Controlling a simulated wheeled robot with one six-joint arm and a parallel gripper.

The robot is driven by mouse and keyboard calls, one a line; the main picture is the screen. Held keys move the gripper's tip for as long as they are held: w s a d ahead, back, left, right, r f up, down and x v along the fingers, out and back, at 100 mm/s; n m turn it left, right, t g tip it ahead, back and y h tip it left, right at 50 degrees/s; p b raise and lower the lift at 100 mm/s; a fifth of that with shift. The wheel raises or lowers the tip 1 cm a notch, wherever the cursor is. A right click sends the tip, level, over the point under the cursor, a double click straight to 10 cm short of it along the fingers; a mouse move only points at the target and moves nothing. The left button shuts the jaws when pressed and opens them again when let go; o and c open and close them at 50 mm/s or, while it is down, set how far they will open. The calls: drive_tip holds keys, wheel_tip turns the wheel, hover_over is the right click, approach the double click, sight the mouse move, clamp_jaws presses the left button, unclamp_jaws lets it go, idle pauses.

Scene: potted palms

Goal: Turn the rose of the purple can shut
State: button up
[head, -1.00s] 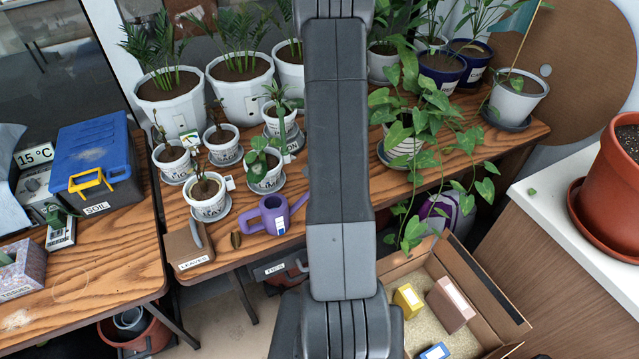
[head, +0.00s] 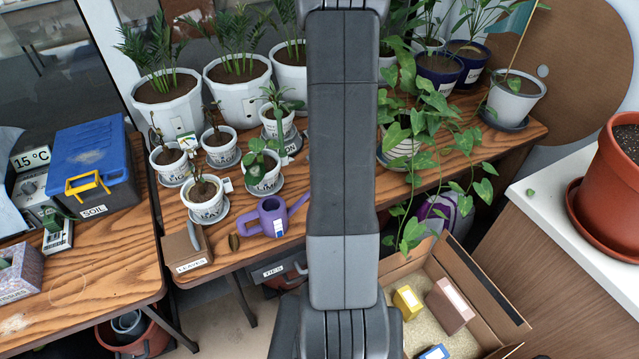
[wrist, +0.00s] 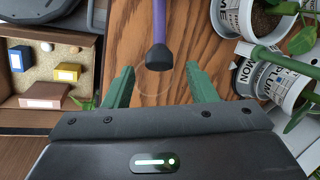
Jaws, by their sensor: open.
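The purple can (head: 268,217) stands near the front edge of the wooden table, left of my arm in the head view. Its spout points right, and the spout's end is hidden behind my arm there. In the wrist view the thin purple spout (wrist: 159,20) comes down from the top edge and ends in a dark rose (wrist: 158,58). My gripper (wrist: 160,78) is open, with its two green fingers apart. The rose lies just beyond the fingertips, roughly centred between them and not gripped. My gripper is hidden in the head view.
Several labelled white pots, such as this one (head: 263,182), stand behind the can. Pots also sit close to the right finger in the wrist view (wrist: 240,72). A trailing plant (head: 405,150) hangs right of my arm. An open cardboard box (head: 480,285) with small boxes stands below the table.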

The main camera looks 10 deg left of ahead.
drive_tip(key=v, duration=0.8)
drive_tip(key=shift+f, duration=0.1)
drive_tip(key=x, duration=1.3)
drive_tip(key=shift+a+f, duration=0.15)
drive_tip(key=shift+f, duration=0.15)
